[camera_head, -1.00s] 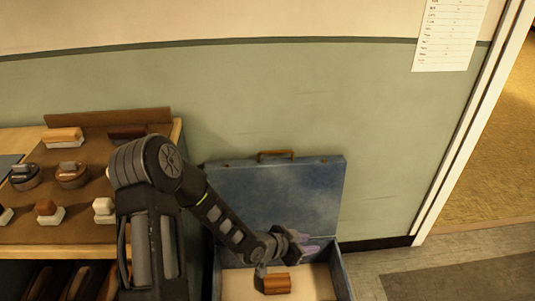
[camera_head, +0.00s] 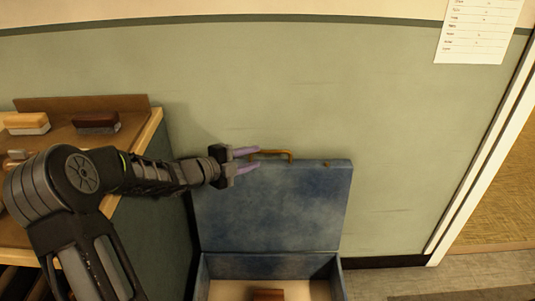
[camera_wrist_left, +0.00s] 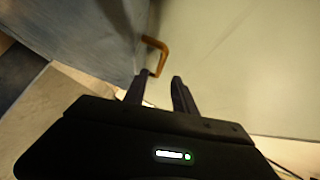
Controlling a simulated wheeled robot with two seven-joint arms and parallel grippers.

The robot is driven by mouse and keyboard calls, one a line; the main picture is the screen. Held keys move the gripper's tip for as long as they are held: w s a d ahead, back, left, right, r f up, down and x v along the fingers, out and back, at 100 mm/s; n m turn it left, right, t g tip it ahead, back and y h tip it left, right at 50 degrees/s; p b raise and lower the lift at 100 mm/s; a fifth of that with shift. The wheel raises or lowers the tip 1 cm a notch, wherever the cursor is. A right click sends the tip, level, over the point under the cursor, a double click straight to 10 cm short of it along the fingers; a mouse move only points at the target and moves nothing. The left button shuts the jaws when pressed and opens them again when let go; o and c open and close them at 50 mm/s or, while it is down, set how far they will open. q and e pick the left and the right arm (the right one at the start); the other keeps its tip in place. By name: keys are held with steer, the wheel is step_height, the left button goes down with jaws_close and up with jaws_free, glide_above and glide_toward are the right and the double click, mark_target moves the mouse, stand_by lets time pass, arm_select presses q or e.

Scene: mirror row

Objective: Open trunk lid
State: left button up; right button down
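The blue trunk stands against the green wall; its bare front-left rim and inner wall (camera_head: 270,266) show at the bottom. Its lid (camera_head: 275,210) stands upright, raised open near the wall. A brass-brown handle (camera_head: 290,155) sits on the lid's top edge and also shows in the left wrist view (camera_wrist_left: 158,44). My left gripper (camera_head: 247,160) is at the lid's top edge, at the left end of the handle. Its two fingers are apart in the left wrist view (camera_wrist_left: 160,84), with nothing clearly gripped between them. My right gripper is not in view.
A brown block (camera_head: 267,295) lies inside the trunk. A wooden bench (camera_head: 150,128) with brushes stands to the left, close to my left arm. A door frame (camera_head: 485,160) is at the right. Floor (camera_head: 385,283) is free right of the trunk.

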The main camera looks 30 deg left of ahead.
mark_target(268, 164)
arm_select(q)
steer(key=x, duration=0.6)
steer(key=shift+w+d+f+b, duration=0.1)
steer(key=shift+w+f+b, duration=0.05)
steer(key=shift+w+b, duration=0.2)
steer(key=shift+c, duration=0.5)
jaws_close()
steer(key=shift+s, duration=0.1)
stand_by(0.5)
